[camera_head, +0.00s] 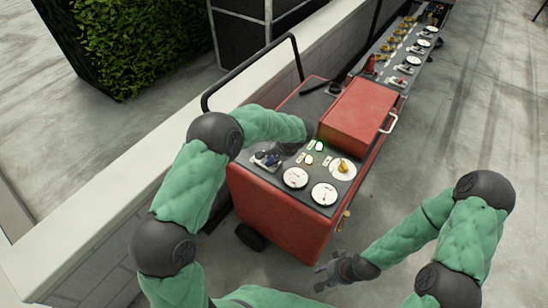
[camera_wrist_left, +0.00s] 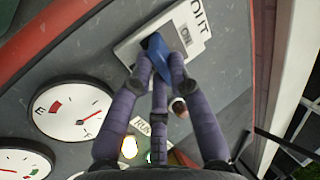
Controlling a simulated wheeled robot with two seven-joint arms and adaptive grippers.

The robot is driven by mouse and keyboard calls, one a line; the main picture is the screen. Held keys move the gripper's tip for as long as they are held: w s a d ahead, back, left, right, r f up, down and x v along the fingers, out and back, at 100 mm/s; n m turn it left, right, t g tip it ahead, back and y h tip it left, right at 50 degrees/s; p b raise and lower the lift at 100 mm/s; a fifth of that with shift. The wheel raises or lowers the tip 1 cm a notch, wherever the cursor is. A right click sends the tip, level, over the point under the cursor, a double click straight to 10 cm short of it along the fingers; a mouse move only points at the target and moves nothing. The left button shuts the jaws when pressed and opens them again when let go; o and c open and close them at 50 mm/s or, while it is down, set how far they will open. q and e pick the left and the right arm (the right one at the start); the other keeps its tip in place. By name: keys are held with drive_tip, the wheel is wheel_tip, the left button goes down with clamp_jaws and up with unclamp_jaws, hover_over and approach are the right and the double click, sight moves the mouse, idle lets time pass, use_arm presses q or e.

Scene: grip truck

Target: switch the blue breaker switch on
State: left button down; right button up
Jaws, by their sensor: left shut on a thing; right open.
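The blue breaker switch (camera_wrist_left: 156,48) sits on a light plate on the grey control panel (camera_wrist_left: 240,50), beside an "ON" label. It also shows small in the head view (camera_head: 271,160), at the panel's left side. My left gripper (camera_wrist_left: 160,72) is shut on the blue switch, with its dark fingers on either side of it. The fingers hide part of the switch, and I cannot tell which position its lever is in. My right gripper (camera_head: 336,271) is open and empty, low in front of the red cart (camera_head: 280,218).
A low wall (camera_head: 130,170) runs along the left. The concrete floor on the right is clear.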

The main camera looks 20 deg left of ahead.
use_arm(q)
drive_tip(key=h+p, duration=0.1)
drive_tip(key=p, duration=0.1)
drive_tip(key=a+g+h+p, duration=0.1)
drive_tip(key=h+p, duration=0.1)
drive_tip(key=p, duration=0.1)
drive_tip(key=w+a+r+h+p, duration=0.1)
drive_tip(key=h+p, duration=0.1)
drive_tip(key=p, duration=0.1)
drive_tip(key=shift+a+r+g, duration=0.1)
drive_tip(key=shift+a+g, duration=0.15)
drive_tip(key=shift+g, duration=0.15)
drive_tip(key=shift+a+h, duration=0.2)
drive_tip(key=shift+h, duration=0.2)
drive_tip(key=shift+w+a+f+g+h+p, duration=0.2)
drive_tip(key=shift+a+f+g+h+p, duration=0.15)
drive_tip(key=shift+h, duration=0.35)
drive_tip(key=shift+w+a+f+g+h+b, duration=0.1)
drive_tip(key=shift+a+g+h+b, duration=0.25)
drive_tip(key=shift+h, duration=0.35)
drive_tip(key=shift+w+a+f+g+h+b, duration=0.15)
drive_tip(key=shift+g+h+b, duration=0.25)
drive_tip(key=shift+h, duration=0.3)
drive_tip(key=shift+s+r, duration=0.1)
drive_tip(key=shift+r, duration=0.05)
drive_tip(key=c, duration=1.1)
unclamp_jaws()
drive_tip(key=shift+c, duration=0.2)
